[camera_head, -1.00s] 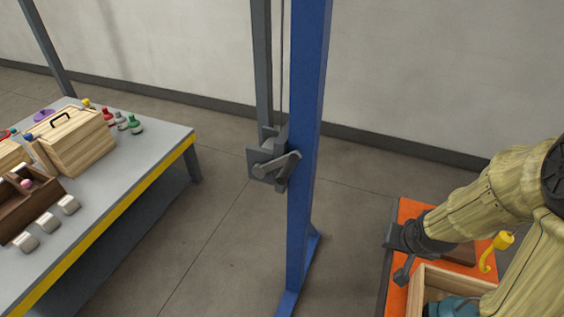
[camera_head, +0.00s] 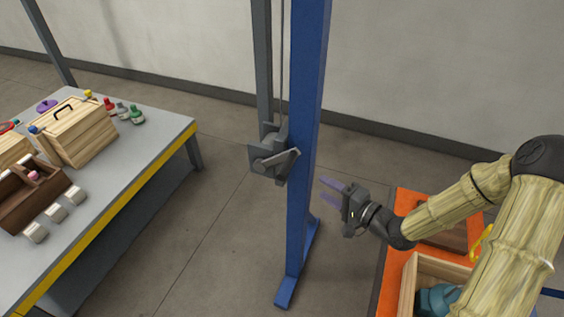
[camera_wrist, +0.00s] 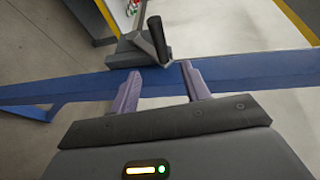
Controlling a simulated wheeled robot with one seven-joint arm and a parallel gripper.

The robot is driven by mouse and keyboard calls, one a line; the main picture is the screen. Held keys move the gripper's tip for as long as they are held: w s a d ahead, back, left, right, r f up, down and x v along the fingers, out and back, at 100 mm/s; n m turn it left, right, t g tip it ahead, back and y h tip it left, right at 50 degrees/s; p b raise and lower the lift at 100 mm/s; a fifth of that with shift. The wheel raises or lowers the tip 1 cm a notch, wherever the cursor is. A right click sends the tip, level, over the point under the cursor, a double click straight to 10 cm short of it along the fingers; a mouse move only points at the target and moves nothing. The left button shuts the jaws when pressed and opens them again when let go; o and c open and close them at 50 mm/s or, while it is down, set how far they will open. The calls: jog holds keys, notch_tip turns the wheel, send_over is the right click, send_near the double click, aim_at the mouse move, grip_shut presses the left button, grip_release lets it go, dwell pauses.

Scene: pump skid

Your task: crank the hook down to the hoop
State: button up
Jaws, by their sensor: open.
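The hand winch (camera_head: 268,156) is a grey box on the blue post (camera_head: 304,150), with a cable running up from it. Its crank (camera_head: 282,160) slants across the front. In the wrist view the winch (camera_wrist: 132,50) stands beyond the post, and its dark crank grip (camera_wrist: 157,36) points up and away. My gripper (camera_head: 332,191) is open and empty, to the right of the post and a little below the winch. In the wrist view its two purple fingertips (camera_wrist: 161,78) reach toward the post, below the crank. The yellow hook (camera_head: 483,243) is partly hidden behind my arm. I cannot make out the hoop.
An orange platform (camera_head: 394,290) at the lower right carries a wooden crate (camera_head: 409,283) with a teal part (camera_head: 436,299) in it. A grey table (camera_head: 150,133) with boxes and bottles stands at the left. Floor between table and post is clear.

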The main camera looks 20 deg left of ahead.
aim_at(284, 164)
jog(key=p+x, duration=0.5)
jog(key=x, duration=1.1)
jog(key=shift+w+a, duration=0.1)
jog(key=shift+a, duration=0.05)
jog(key=shift+w+a+f, duration=0.15)
jog(key=shift+w+a, duration=0.15)
jog(key=shift+a, duration=0.15)
grip_shut()
